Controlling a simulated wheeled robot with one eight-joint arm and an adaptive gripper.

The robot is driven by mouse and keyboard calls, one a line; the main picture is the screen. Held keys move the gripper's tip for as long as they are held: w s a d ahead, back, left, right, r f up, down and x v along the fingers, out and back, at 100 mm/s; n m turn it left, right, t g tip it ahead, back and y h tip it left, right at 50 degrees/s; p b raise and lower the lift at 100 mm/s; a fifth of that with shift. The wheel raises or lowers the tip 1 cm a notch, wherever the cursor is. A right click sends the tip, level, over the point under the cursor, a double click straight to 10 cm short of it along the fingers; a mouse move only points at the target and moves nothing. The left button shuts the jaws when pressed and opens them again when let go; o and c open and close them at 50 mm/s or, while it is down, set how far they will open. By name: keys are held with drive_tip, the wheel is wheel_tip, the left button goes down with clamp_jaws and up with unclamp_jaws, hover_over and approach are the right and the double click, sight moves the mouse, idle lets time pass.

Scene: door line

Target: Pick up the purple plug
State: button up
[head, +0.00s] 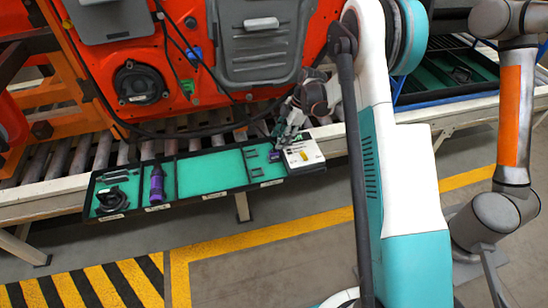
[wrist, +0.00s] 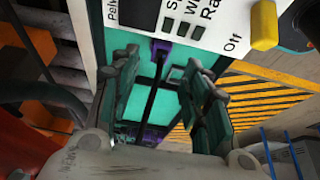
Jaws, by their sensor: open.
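A small purple plug (head: 275,156) lies at the right end of the green-lined tray (head: 218,172), beside a white panel box. In the wrist view, a small purple piece that looks like this plug (wrist: 160,46) shows beyond my fingertips, at the panel's edge. My gripper (head: 284,135) is just above that end of the tray in the head view. In the wrist view my gripper (wrist: 158,72) is open, with a green-padded finger on each side and nothing held between them. The plug's lower part is hard to make out.
The white panel box (head: 304,153) with a yellow switch stands right of the plug. A larger purple-handled tool (head: 157,184) and a black coil (head: 111,200) lie further left in the tray. The orange door (head: 190,60) rises behind, over the roller conveyor (head: 70,160).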

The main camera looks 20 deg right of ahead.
sight(273, 150)
drive_tip(key=b+x, duration=0.2)
drive_tip(key=x, duration=0.5)
drive_tip(key=shift+a+f+b, duration=0.1)
drive_tip(key=shift+a+b, duration=0.15)
drive_tip(key=shift+b, duration=0.15)
drive_tip(key=c, duration=0.9)
